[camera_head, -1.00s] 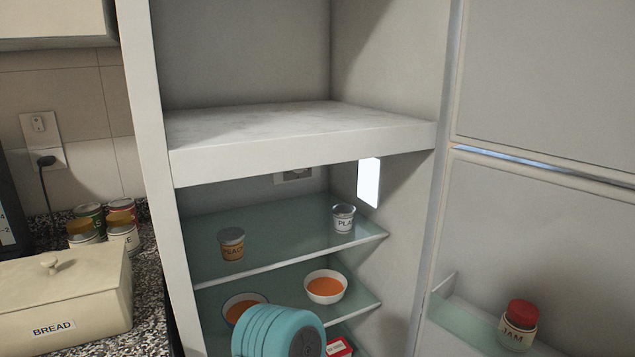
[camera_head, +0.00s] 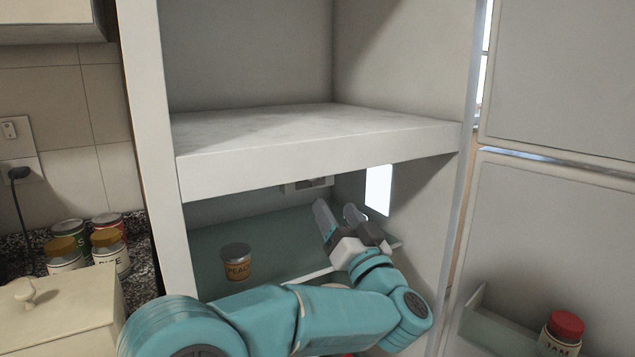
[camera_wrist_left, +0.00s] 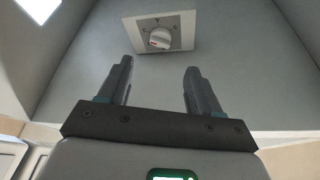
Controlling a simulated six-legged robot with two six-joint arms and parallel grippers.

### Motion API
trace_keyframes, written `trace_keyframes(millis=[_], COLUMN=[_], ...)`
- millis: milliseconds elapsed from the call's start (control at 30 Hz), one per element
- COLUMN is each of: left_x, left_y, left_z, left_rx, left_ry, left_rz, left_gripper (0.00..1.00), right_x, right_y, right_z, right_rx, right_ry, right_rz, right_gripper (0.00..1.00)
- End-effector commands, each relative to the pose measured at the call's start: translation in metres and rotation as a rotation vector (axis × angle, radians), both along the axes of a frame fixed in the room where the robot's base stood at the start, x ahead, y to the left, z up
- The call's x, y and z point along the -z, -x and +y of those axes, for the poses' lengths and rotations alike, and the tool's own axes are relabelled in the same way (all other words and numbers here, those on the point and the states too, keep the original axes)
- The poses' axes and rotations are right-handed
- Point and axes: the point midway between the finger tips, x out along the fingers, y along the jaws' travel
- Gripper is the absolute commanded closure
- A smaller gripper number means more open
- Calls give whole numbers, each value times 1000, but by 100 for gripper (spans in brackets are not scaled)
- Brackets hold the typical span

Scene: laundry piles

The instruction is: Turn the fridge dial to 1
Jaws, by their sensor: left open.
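The fridge dial (camera_wrist_left: 159,38) is a round, light knob on a pale square plate (camera_wrist_left: 181,31) on the fridge's inner wall, ahead of my left gripper in the left wrist view. Small marks surround it, too small to read. In the head view the dial plate (camera_head: 308,184) shows under the thick shelf, and the knob is hard to make out. My left gripper (camera_head: 338,211) reaches into the fridge below and right of the plate. It also shows in the left wrist view (camera_wrist_left: 158,80), with its fingers apart, empty and not touching the dial. My right gripper is not in view.
A peach can (camera_head: 236,263) stands on the glass shelf (camera_head: 215,238), left of my arm. The thick white shelf (camera_head: 320,155) is above. A lit panel (camera_head: 379,189) is on the right wall. The open door holds a jam jar (camera_head: 562,335).

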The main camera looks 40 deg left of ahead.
Motion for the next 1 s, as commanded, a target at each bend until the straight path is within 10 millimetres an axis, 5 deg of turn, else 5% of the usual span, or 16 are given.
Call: trace_keyframes(millis=[400,800,833,1000], left_x=[-30,-33,-33,-33], left_y=[-37,-42,-42,-42], left_z=[68,79,79,78], left_rx=[0,3,2,2], left_ry=[0,-1,-1,-1], left_rz=[1,2,1,1], left_gripper=[36,36,39,91], right_x=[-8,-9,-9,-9], right_y=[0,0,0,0], right_z=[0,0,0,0], right_rx=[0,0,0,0], right_ry=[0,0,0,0], right_rz=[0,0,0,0], right_gripper=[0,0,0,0])
